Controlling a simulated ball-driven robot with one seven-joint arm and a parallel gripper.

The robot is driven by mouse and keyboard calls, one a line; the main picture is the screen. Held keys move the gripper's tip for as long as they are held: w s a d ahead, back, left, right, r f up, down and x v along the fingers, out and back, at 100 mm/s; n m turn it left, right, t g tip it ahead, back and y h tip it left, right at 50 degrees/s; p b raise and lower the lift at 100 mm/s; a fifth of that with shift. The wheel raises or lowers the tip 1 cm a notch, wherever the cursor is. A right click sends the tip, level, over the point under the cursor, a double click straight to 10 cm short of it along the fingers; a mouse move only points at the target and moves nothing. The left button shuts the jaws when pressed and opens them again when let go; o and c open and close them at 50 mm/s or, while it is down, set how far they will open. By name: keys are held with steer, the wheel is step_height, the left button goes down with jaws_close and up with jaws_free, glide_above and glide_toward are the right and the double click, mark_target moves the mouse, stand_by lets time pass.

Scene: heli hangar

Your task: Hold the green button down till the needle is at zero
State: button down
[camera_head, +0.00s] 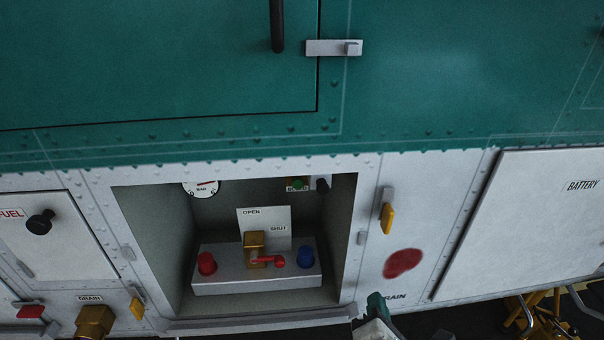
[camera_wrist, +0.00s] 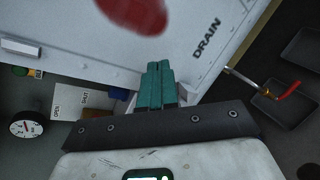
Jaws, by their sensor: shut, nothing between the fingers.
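The green button (camera_head: 298,184) is small and sits high on the back wall of an open recess, partly cut off by the recess's upper edge. The whole gauge face shows in the wrist view (camera_wrist: 26,128). My gripper (camera_head: 376,301) is outside the recess, at its lower right. Its teal fingers (camera_wrist: 160,82) are together and empty, apart from the button.
A grey valve box (camera_head: 220,284) stands in the recess with red and blue knobs, a brass valve and a red lever. A black knob (camera_head: 322,184) is right of the button. A yellow latch (camera_head: 387,217) and a red patch (camera_head: 402,263) are on the panel right of the recess.

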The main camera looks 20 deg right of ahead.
mark_target(299, 186)
steer(key=a+r+n+t+p, duration=0.1)
steer(key=r+n, duration=0.1)
steer(key=r, duration=0.1)
steer(key=w+a+r+n+t+p, duration=0.1)
steer(key=a+r+n, duration=0.1)
steer(key=r, duration=0.1)
steer(key=w+a+r+n+t+p, duration=0.1)
steer(key=a+r+n, duration=0.1)
steer(key=r, duration=0.1)
steer(key=shift+a+y, duration=0.1)
steer(key=shift+y, duration=0.3)
steer(key=w+a+r+n+t+y+p, duration=0.1)
steer(key=a+r+n+t+y+p, duration=0.1)
steer(key=a+r+n, duration=0.3)
steer(key=shift+a+r+n+t, duration=0.4)
steer(key=shift+a+n, duration=0.1)
steer(key=shift+n, duration=0.3)
steer(key=p+x, duration=0.2)
steer(key=x, duration=1.2)
steer(key=shift+f, duration=0.15)
